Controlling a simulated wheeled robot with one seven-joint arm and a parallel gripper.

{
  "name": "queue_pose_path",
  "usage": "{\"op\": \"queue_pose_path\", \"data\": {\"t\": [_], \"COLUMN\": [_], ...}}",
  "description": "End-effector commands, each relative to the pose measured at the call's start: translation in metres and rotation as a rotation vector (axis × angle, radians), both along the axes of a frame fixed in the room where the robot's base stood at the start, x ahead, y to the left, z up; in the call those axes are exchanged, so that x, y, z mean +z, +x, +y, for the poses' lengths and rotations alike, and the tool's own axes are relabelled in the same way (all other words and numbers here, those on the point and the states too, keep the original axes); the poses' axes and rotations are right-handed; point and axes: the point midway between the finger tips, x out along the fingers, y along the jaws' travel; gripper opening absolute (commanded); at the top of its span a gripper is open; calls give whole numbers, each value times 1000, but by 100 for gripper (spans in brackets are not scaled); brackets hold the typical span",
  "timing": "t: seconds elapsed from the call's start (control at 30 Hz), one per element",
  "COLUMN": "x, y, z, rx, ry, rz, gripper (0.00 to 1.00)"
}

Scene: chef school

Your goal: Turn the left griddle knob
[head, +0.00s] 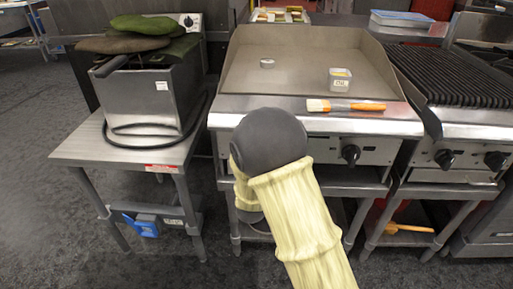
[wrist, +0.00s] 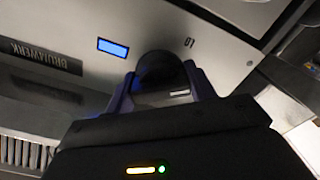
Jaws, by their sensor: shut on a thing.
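The griddle (head: 305,70) stands in the middle of the head view, with a flat plate and a steel front panel. Its right black knob (head: 350,154) is in plain sight. My arm covers the left part of the panel in the head view, so the left knob and my gripper are hidden there. In the wrist view my gripper (wrist: 163,88) is at the panel, its two fingers on either side of a dark round knob (wrist: 160,67). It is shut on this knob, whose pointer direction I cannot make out.
A brush (head: 345,106) and a small container (head: 340,79) lie on the griddle. A fryer (head: 150,95) stands left, and a ribbed grill (head: 455,75) right. In the wrist view, the panel has a blue display (wrist: 113,47) and a nameplate (wrist: 38,57).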

Motion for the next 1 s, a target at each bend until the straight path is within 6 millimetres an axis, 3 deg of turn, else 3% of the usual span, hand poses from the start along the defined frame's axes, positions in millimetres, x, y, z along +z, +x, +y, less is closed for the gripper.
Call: {"op": "queue_pose_path", "data": {"t": [0.5, 1.0], "x": [3, 0], "y": [0, 0], "z": [3, 3], "rx": [7, 7], "ry": [-456, -613], "rz": [15, 19], "gripper": [32, 32]}}
